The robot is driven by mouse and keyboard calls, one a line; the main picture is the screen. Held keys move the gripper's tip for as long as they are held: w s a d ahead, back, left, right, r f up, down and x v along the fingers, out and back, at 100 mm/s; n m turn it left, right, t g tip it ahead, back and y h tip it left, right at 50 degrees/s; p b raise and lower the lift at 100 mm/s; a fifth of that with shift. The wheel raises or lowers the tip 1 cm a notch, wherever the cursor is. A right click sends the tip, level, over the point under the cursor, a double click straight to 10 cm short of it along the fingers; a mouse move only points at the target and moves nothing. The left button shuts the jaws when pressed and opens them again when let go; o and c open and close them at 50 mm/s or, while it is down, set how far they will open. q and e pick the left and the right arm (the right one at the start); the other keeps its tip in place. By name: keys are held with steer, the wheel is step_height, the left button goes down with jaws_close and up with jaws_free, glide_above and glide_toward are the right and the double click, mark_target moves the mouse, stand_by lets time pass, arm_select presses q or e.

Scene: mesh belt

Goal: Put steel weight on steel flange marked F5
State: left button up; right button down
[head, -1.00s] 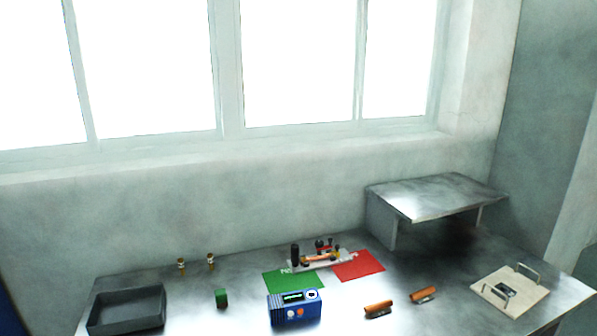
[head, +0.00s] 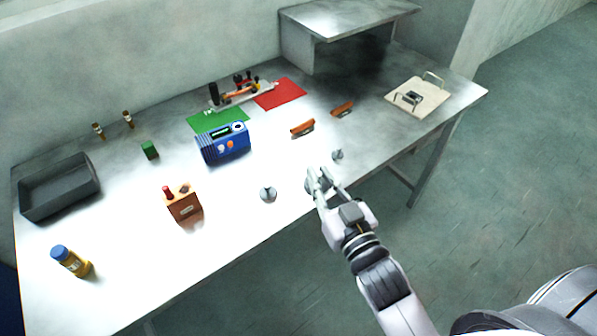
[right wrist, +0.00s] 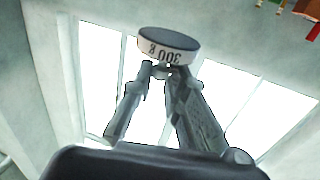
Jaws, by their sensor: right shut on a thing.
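My right gripper (head: 320,183) is above the front edge of the table in the head view. In the right wrist view its fingers (right wrist: 162,72) are shut on the steel weight (right wrist: 168,46), a short disc with a dark face and a pale side reading "300 g" upside down. In the head view the weight is hard to tell apart from the fingers. Two small round steel pieces stand on the table: one left of the gripper (head: 268,194), one just beyond it (head: 337,154). No F5 mark is legible, so I cannot tell which is the flange. My left gripper is not in view.
A grey tray (head: 60,190) is far left. A raised shelf (head: 345,17) is at the back.

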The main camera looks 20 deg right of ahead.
steer(key=w+r, duration=0.2)
steer(key=w, duration=0.5)
steer(key=w+d+r+y, duration=0.1)
steer(key=w+r, duration=0.2)
steer(key=w, duration=0.4)
steer(key=shift+w+n+y, duration=0.15)
steer(key=shift+n+y, duration=0.15)
steer(key=shift+n, duration=0.1)
step_height(320, 180, down, 20)
steer(key=shift+r, duration=0.15)
steer(key=shift+f+b, duration=0.25)
steer(key=shift+b, duration=0.1)
steer(key=c, duration=1.6)
jaws_free()
